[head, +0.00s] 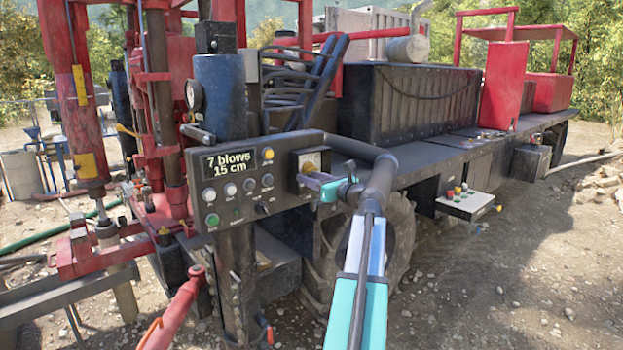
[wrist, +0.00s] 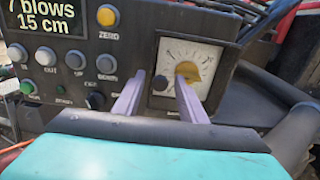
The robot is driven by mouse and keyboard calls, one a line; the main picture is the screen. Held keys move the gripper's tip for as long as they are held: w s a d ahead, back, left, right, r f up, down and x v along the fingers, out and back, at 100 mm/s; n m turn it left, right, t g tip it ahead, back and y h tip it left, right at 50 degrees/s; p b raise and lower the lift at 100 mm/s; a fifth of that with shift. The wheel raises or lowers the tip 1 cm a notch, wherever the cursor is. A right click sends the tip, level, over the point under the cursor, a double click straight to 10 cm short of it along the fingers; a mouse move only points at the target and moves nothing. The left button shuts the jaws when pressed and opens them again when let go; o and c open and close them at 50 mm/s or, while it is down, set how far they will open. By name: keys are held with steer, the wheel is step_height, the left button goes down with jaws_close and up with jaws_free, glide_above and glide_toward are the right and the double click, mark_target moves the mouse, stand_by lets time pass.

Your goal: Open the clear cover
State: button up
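A square dial box (head: 309,160) sits on the right end of the control panel. In the wrist view its face is a pale dial (wrist: 208,58) with scale marks and a yellow-brown knob (wrist: 188,71). A clear cover seems to lie over this face; its edges are hard to make out. It looks closed. In the head view my gripper (head: 313,181) is just below the box.
The panel (head: 240,203) carries a display (head: 230,163) reading "7 blows 15 cm" and several buttons left of the box. Red rig parts (head: 170,312) stand at left. A truck bed (head: 420,160) runs behind. Open gravel lies at right.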

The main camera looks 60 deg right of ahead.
steer(key=shift+s, duration=0.1)
jaws_close()
steer(key=shift+a, duration=0.1)
steer(key=shift+y, duration=0.3)
